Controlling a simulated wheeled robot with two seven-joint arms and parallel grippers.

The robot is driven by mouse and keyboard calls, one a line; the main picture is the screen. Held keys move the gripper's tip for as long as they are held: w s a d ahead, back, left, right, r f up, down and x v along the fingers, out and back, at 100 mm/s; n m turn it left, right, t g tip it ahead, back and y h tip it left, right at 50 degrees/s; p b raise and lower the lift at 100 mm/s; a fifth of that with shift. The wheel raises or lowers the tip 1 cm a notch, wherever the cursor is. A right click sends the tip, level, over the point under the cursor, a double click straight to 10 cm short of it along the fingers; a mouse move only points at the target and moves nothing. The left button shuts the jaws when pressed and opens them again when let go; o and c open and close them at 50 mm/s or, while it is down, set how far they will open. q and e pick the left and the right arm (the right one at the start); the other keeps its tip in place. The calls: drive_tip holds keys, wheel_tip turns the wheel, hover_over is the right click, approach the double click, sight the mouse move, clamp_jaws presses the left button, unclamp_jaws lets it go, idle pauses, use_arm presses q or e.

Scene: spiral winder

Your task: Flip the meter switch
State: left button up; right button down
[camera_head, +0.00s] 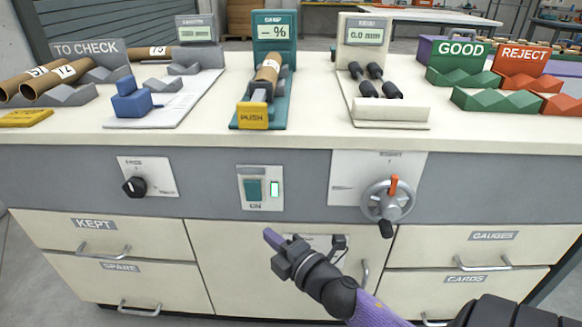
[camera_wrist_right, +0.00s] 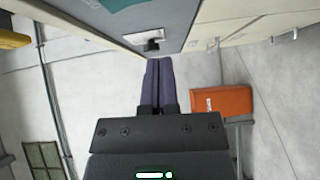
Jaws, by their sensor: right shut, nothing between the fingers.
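A green rocker switch (camera_head: 254,190) sits on a light plate in the middle of the grey front panel, with a lit green lamp beside it and lettering that looks like "ON" below. Above it on the worktop stands a green meter (camera_head: 274,32) whose display shows "- %". My right gripper (camera_head: 272,238) is just below the switch plate, in front of the drawers, apart from the switch as far as I can tell. Its purple fingers are shut and empty, also in the right wrist view (camera_wrist_right: 158,68). My left gripper is not in view.
On the front panel, a black knob (camera_head: 134,187) is at left and a handwheel (camera_head: 388,202) with an orange pointer sticks out at right. Drawers with metal handles (camera_head: 103,251) lie below. The worktop holds labelled tubes, a grey meter (camera_head: 195,29) and a white meter (camera_head: 363,35).

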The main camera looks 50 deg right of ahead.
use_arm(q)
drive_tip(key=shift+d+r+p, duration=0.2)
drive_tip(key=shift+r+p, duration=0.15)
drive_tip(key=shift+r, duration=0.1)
use_arm(e)
drive_tip(key=s, duration=0.5)
drive_tip(key=shift+a+f, duration=0.2)
drive_tip(key=shift+w, duration=0.1)
